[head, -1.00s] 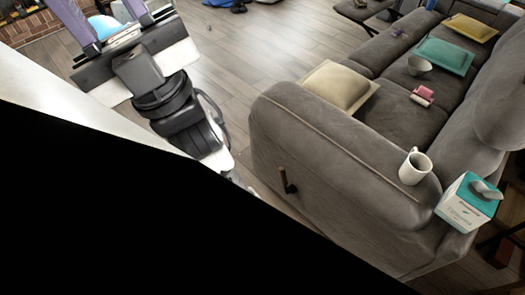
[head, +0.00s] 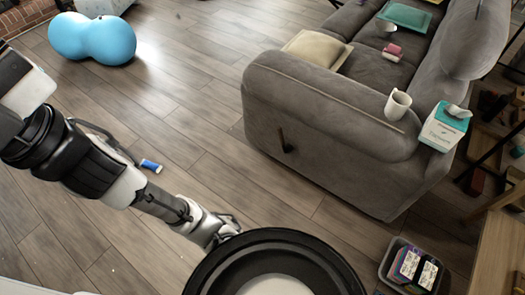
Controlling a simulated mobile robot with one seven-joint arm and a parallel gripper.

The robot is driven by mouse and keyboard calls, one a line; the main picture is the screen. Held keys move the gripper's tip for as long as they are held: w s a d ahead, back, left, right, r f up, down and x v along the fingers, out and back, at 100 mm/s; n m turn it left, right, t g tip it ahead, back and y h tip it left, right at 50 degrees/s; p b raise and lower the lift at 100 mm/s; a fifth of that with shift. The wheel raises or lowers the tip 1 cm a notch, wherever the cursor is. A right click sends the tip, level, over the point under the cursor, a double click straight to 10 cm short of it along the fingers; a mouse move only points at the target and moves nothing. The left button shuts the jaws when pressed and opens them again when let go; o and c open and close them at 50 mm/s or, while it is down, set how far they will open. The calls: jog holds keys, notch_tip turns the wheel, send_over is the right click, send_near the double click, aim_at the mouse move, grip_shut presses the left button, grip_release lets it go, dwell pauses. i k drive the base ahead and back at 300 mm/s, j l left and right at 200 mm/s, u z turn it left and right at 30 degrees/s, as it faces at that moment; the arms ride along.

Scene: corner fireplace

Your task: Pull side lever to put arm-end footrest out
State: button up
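The side lever (head: 281,137) is a short, dark brown handle on the outer side of the near arm of the grey sofa (head: 325,110). It points upward from a small dark pivot, and nothing touches it. No raised footrest shows at this sofa end. My arm reaches in from the left edge of the head view, well left of the lever, with open floor between. My gripper's fingers are outside the picture, so their state is hidden.
A white mug (head: 398,104) and a tissue box (head: 445,127) stand on the sofa's near end. A blue peanut ball (head: 92,38) and a small blue-and-white item (head: 150,166) lie on the floor. A grey bin (head: 392,262) stands lower right. Floor before the lever is clear.

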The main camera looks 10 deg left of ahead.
aim_at(280, 131)
jog(key=i+l, duration=0.1)
jog(key=i, duration=0.3)
jog(key=i+l+u, duration=0.15)
jog(key=i, duration=0.2)
jog(key=i+l, duration=0.15)
jog(key=i, duration=0.25)
jog(key=u, duration=0.05)
